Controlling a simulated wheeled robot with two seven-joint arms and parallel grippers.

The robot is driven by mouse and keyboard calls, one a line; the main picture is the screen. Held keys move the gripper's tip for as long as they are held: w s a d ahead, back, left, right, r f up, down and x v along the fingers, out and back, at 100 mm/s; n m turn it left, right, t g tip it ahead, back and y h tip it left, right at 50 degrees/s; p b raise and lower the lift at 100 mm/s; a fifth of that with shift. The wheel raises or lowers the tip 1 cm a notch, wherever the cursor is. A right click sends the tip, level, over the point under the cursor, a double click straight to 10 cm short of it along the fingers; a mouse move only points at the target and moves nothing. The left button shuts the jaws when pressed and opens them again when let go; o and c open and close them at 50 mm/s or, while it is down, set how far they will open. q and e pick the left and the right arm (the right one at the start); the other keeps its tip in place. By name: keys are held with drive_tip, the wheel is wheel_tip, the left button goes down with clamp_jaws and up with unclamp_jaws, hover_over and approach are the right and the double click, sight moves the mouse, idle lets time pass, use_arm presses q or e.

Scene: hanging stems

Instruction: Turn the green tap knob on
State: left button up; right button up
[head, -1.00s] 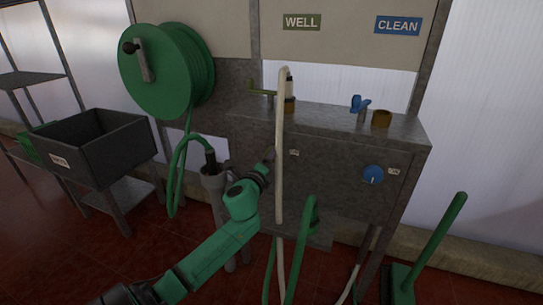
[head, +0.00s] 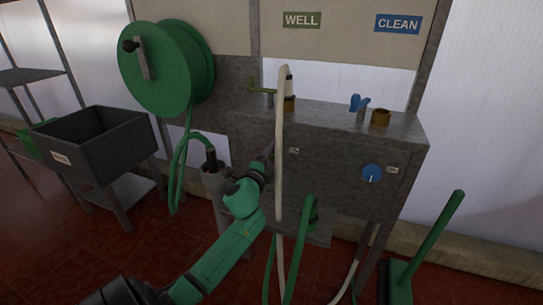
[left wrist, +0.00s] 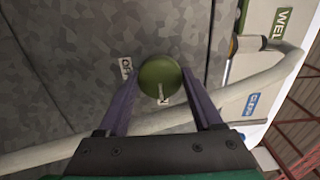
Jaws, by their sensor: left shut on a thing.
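The round green tap knob (left wrist: 160,78) shows in the left wrist view on the front of the grey metal cabinet. A pale pointer mark on it points toward the bottom of that picture. A small white label (left wrist: 126,65) sits beside it. My left gripper (left wrist: 160,92) has a finger on each side of the knob and is shut on it. In the head view my left gripper (head: 267,151) reaches the cabinet front (head: 335,150), just left of the pale hose; the green knob is hidden there. My right gripper is not in view.
A pale hose (head: 279,170) hangs close beside my left gripper. A blue knob (head: 372,173) is farther right on the cabinet. A green hose reel (head: 160,70), dark basin (head: 105,150) and grey holder (head: 214,188) stand left. A green-handled broom (head: 440,230) stands right.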

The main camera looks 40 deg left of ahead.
use_arm(q)
drive_tip(key=shift+f, duration=0.1)
drive_tip(key=o, duration=1.4)
drive_tip(key=v, duration=1.4)
drive_tip(key=shift+s+d+p, duration=0.15)
drive_tip(key=shift+s+p, duration=0.15)
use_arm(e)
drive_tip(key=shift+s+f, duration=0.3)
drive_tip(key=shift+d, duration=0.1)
